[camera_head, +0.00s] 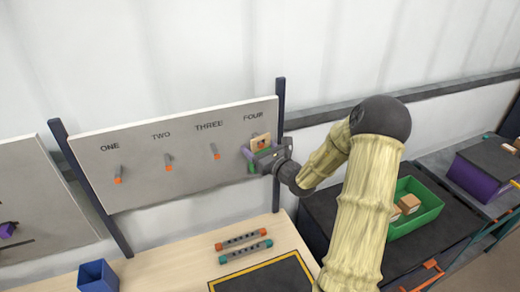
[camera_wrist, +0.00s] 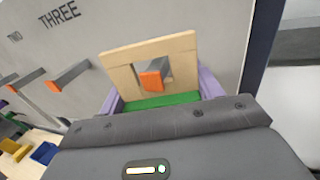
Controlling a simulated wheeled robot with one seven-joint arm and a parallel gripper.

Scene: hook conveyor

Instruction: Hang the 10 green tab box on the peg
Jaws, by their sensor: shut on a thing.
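The green tab box (camera_wrist: 160,101) has a green body and a tan upright tab (camera_wrist: 185,48) with a square hole. My gripper (camera_wrist: 161,92) is shut on the green body, with one purple finger on each side. The box is up at the board, at the peg under FOUR (camera_wrist: 152,80). The orange tip of this peg shows in front of the tab, and its grey shaft shows through the hole. In the head view the tab (camera_head: 261,141) and my gripper (camera_head: 253,161) are at the board's right end. The number on the box is not readable.
The white board (camera_head: 140,190) has free pegs under ONE (camera_head: 118,175), TWO (camera_head: 168,163) and THREE (camera_head: 215,151). A dark post (camera_head: 280,110) stands right of FOUR. A green crate (camera_head: 428,213) holds tan-topped boxes. A blue bin (camera_head: 97,277) stands at lower left.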

